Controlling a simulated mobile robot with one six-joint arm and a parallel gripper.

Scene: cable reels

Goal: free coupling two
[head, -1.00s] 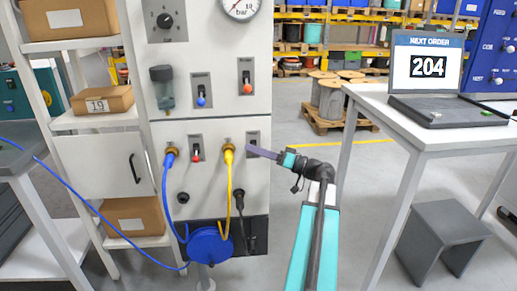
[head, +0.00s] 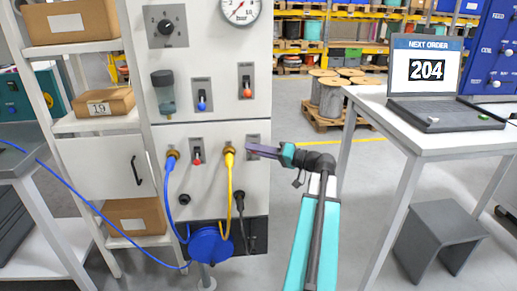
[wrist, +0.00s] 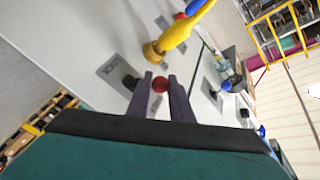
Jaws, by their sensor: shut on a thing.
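The white panel (head: 210,210) carries a yellow plug and hose (head: 230,168) and, to its left, a blue plug and hose (head: 169,176), both in brass couplings. A red-knobbed lever (head: 198,160) sits on a grey plate between them. My gripper (head: 250,149) is at the grey plate right of the yellow plug, its fingers covering the lever there. In the wrist view its purple fingers (wrist: 161,88) are shut on the red knob (wrist: 160,85) of that lever, beside its plate (wrist: 112,68). The yellow plug (wrist: 180,32) is close by, apart from the fingers.
A blue reel (head: 210,244) hangs at the panel's foot with a blue cable running left. A shelf with boxes (head: 100,102) stands left.

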